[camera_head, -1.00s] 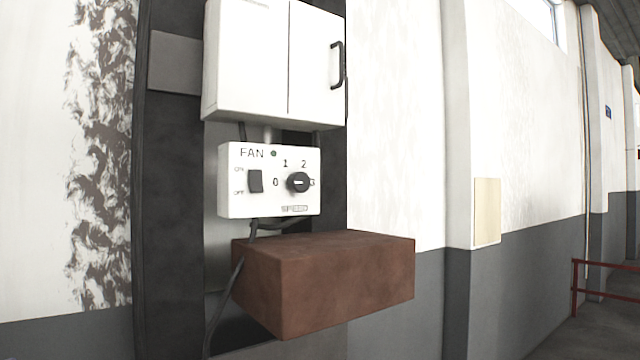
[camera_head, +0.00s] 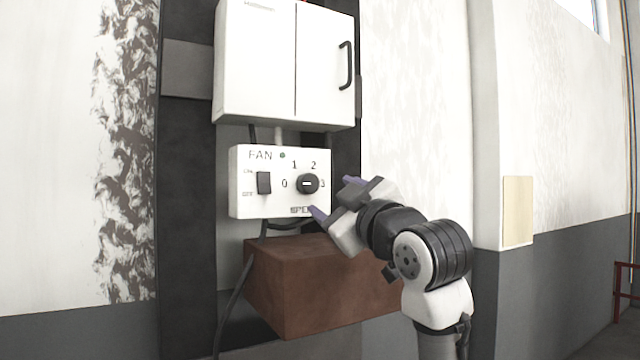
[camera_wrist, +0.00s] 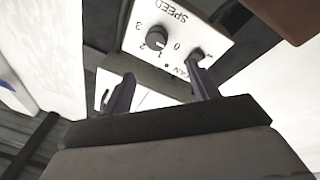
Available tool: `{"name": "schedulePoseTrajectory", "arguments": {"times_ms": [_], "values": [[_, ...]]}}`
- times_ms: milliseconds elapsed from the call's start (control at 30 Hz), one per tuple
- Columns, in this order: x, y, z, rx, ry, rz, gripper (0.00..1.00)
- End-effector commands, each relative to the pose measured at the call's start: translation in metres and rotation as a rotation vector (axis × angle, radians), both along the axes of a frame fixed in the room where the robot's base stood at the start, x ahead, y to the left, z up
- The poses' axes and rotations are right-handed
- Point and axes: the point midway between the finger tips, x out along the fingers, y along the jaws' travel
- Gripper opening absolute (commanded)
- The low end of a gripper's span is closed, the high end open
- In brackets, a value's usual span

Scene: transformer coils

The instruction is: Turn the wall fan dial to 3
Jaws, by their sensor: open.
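The white fan control box (camera_head: 240,205) hangs on the wall, marked FAN, with numbers 0, 1, 2 and 3 around a round black dial (camera_head: 307,184). A short white line lies level on the dial; I cannot tell whether it marks 0 or 3. The dial also shows in the wrist view (camera_wrist: 157,37), where the box appears upside down. A black rocker switch (camera_head: 264,183) is left of the dial. My gripper (camera_head: 334,197) is open and empty, just right of the dial and apart from it, its purple fingertips spread towards the box.
A white cabinet (camera_head: 255,60) with a black handle is right above the box. A brown block (camera_head: 290,285) juts out below, close under my gripper. Black cables (camera_head: 232,300) run down at the left. The wall to the right is mostly clear.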

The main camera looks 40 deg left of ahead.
Motion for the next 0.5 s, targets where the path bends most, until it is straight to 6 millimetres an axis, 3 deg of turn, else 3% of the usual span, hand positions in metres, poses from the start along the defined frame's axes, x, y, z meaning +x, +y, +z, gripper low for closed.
{"name": "schedulePoseTrajectory", "arguments": {"times_ms": [100, 267, 367, 500], "values": [[0.004, -0.024, 0.017, -0.131, 0.01, 0.01, 0.59], [0.002, -0.041, 0.024, -0.232, 0.011, 0.032, 0.59], [0.003, -0.04, 0.024, -0.252, 0.013, 0.039, 0.59], [0.009, -0.026, 0.025, -0.254, 0.015, 0.04, 0.59]]}}
